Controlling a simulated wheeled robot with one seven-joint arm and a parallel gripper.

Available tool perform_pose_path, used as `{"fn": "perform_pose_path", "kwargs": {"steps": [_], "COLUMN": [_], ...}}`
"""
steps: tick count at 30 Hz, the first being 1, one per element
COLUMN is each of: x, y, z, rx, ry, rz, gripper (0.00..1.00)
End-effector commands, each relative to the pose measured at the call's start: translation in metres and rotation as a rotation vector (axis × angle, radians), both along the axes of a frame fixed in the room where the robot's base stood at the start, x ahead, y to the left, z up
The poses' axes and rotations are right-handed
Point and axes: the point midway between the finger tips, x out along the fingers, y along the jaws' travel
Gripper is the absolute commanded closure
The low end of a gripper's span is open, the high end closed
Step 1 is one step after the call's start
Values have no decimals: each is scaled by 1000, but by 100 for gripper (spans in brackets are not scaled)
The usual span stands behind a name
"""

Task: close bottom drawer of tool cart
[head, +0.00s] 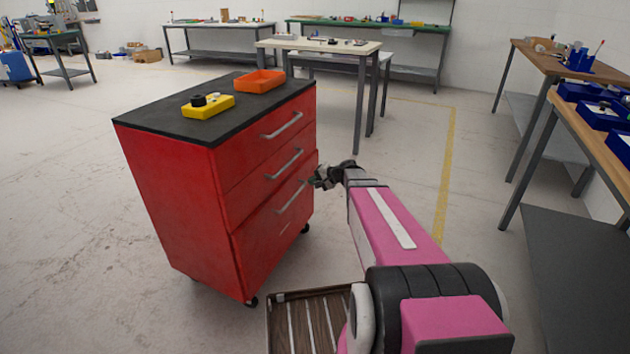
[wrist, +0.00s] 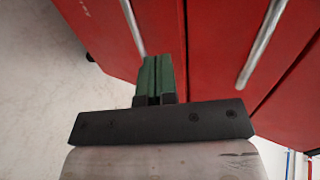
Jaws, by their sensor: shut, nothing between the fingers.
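The red tool cart (head: 185,205) stands left of centre in the head view, with a black top and three drawers facing right. The bottom drawer (head: 275,232) has a slanting metal handle (head: 291,198). Its front appears to stand slightly out from the drawers above. My gripper (head: 318,181) is at the cart's drawer side, near the far end of the bottom handle. In the wrist view my gripper (wrist: 153,78) shows green fingers shut together with nothing between them, close to a red drawer front (wrist: 155,30). I cannot tell whether the fingertips touch it.
A yellow tray (head: 208,106) and an orange bin (head: 260,81) sit on the cart top. A pale table (head: 318,45) stands behind the cart. Wooden benches (head: 580,65) line the right side. Open floor lies left of the cart.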

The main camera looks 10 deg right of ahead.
Motion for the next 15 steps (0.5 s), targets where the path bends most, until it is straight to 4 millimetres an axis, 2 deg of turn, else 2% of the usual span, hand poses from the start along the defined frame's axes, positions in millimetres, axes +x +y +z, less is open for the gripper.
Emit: {"fn": "perform_pose_path", "kwargs": {"steps": [1, 10, 15], "x": [7, 34, 46], "y": [8, 47, 67], "z": [-6, -34, -32], "rx": [0, -1, 0], "ry": [0, 1, 0], "rz": [1, 1, 1], "gripper": [100, 100, 100]}}
